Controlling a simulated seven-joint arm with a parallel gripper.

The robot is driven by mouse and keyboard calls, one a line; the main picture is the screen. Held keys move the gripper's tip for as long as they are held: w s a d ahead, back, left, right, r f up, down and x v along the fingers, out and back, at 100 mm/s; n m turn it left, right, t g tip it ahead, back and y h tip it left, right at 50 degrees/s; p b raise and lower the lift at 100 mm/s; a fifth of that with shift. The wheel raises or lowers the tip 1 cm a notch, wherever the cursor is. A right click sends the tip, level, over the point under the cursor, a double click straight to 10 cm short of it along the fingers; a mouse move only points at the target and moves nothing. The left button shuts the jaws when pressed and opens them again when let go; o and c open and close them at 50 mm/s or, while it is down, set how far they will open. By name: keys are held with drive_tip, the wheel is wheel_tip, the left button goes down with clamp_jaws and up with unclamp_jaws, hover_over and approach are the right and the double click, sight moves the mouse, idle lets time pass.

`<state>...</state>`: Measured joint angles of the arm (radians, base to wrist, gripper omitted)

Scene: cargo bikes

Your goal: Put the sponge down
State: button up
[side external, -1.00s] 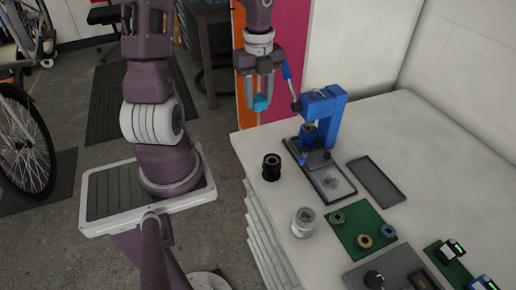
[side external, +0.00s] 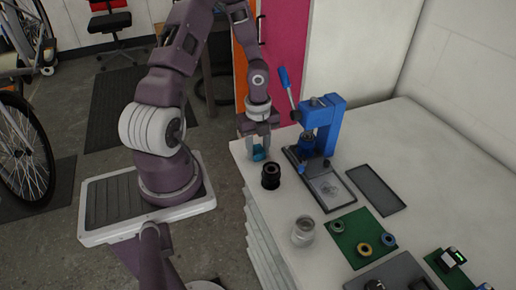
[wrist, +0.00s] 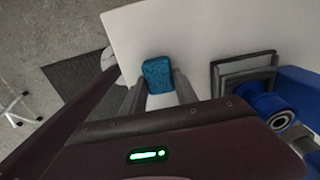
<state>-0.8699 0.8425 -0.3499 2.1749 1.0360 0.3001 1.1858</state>
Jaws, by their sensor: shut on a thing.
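The blue sponge (side external: 259,153) is between the fingers of my gripper (side external: 259,147), at the far left corner of the white worktable (side external: 440,170). The sponge also shows in the wrist view (wrist: 158,74), held between the two grey fingertips (wrist: 159,90). My gripper is shut on it and points down. The sponge is at or just above the table surface; I cannot tell whether it touches.
A black cylindrical part (side external: 271,172) stands just in front of the sponge. A blue press (side external: 321,130) with a lever stands to the right. A glass jar (side external: 303,231), a grey tray (side external: 376,189) and a green mat (side external: 360,238) lie nearer and right.

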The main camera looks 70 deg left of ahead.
sight(258, 150)
drive_tip(key=shift+f, duration=0.1)
drive_tip(key=o, duration=1.2)
drive_tip(key=s+d+r+n+y, duration=0.1)
drive_tip(key=d+r+n, duration=0.2)
drive_tip(key=r, duration=0.7)
drive_tip(key=d+r+n+y, duration=0.1)
drive_tip(key=d+r+n, duration=0.2)
drive_tip(key=r, duration=0.7)
drive_tip(key=s+d+r+n+t+h, duration=0.2)
drive_tip(key=s+d+r+n+t, duration=0.3)
drive_tip(key=s+d+r+n, duration=0.4)
drive_tip(key=d+r+n, duration=0.1)
drive_tip(key=d+n, duration=0.2)
drive_tip(key=d, duration=0.1)
drive_tip(key=shift+s+t, duration=0.2)
drive_tip(key=shift+t, duration=0.1)
drive_tip(key=shift+r, duration=0.1)
